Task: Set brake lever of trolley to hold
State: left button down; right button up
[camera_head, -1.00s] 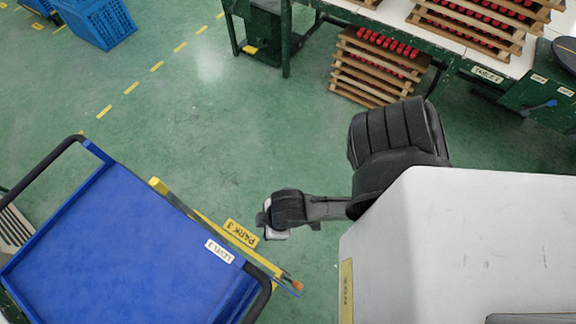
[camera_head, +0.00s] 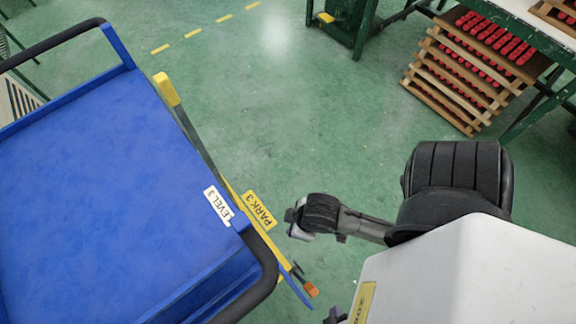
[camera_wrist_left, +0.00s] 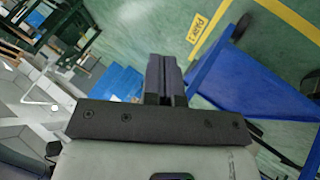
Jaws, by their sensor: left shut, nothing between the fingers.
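The blue trolley (camera_head: 90,190) stands at the left of the head view, with a LEVEL 3 label (camera_head: 218,205) on its edge. A small orange-tipped lever (camera_head: 311,289), apparently the brake lever, sticks out low by its near right corner. Its setting cannot be read.
A yellow PARK 3 sign (camera_head: 259,210) lies beside the trolley, near a yellow-ended bar (camera_head: 167,90). The trolley's black handle (camera_head: 262,270) curves round the near corner. Stacked wooden trays with red pieces (camera_head: 470,75) stand by a green table at upper right. The middle floor is clear.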

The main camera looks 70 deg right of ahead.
pick_arm(q)
jog(key=s+d+r+n+t+h, duration=0.25)
jog(key=r+n+t+h, duration=0.35)
jog(key=n+t, duration=0.35)
jog(key=a+r+n+t+y, duration=0.2)
jog(key=a+r+n+t, duration=0.4)
jog(key=r+n+t, duration=0.1)
jog(key=shift+a+n+t+y, duration=0.35)
jog(key=shift+n+t, duration=0.5)
jog(key=shift+t, duration=0.4)
jog(key=shift+w, duration=0.1)
jog(key=b, duration=0.3)
send_near(303, 281)
notch_tip(303, 281, up, 6)
jog(key=w+d, duration=0.1)
jog(key=w, duration=0.1)
jog(key=shift+w+d, duration=0.35)
jog(key=shift+d, duration=0.05)
jog(key=shift+r+p, duration=0.15)
jog(key=shift+p, duration=0.15)
